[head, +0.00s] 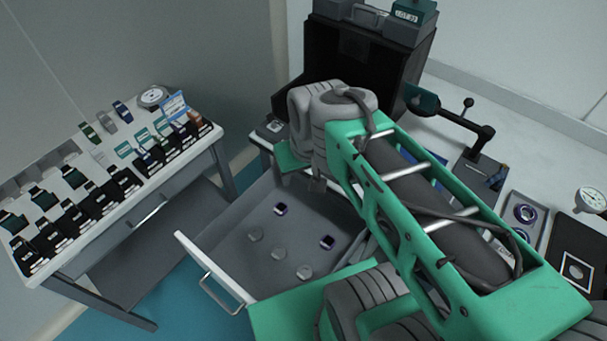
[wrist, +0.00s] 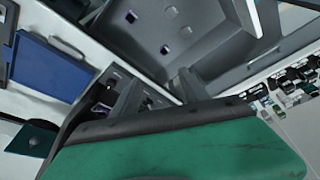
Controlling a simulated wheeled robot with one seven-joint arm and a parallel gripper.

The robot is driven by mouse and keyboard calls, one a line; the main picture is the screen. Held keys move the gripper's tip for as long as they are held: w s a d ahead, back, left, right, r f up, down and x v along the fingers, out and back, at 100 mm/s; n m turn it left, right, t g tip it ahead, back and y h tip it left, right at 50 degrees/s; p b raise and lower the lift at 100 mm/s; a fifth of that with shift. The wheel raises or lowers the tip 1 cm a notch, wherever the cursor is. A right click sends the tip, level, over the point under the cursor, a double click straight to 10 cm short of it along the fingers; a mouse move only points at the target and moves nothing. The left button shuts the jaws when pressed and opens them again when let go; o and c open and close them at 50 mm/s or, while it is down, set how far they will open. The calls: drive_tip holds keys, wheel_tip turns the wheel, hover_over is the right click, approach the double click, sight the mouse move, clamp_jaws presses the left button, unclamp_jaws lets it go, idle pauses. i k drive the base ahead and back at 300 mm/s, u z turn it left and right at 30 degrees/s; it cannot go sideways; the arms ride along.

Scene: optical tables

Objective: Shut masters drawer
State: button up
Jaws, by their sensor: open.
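The masters drawer, taken to be the open grey drawer with a white front (head: 205,268), is pulled well out from under the right-hand bench. Its metal handle (head: 220,295) faces the lower left. Clear discs (head: 278,254) and dark square pieces (head: 327,242) lie on its floor. The drawer also shows at the top of the wrist view (wrist: 215,52). My gripper (head: 317,184) is open and empty over the rear part of the drawer, away from the front panel. Its two fingers (wrist: 160,92) point toward the drawer in the wrist view. My arm hides the drawer's right side.
A side table (head: 145,205) at left holds rows of small dark boxes. A black open-fronted cabinet (head: 385,62) stands behind my gripper. A lever fixture (head: 470,135) and a dial gauge (head: 590,200) are on the right bench. Floor shows between table and drawer.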

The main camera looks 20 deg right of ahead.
sight(248, 271)
drive_tip(key=k, duration=0.45)
drive_tip(key=u, duration=0.75)
drive_tip(key=i, duration=0.3)
drive_tip(key=u, duration=0.25)
drive_tip(key=k, duration=0.5)
drive_tip(key=u, duration=1.05)
drive_tip(key=i, duration=0.15)
drive_tip(key=u, duration=1.05)
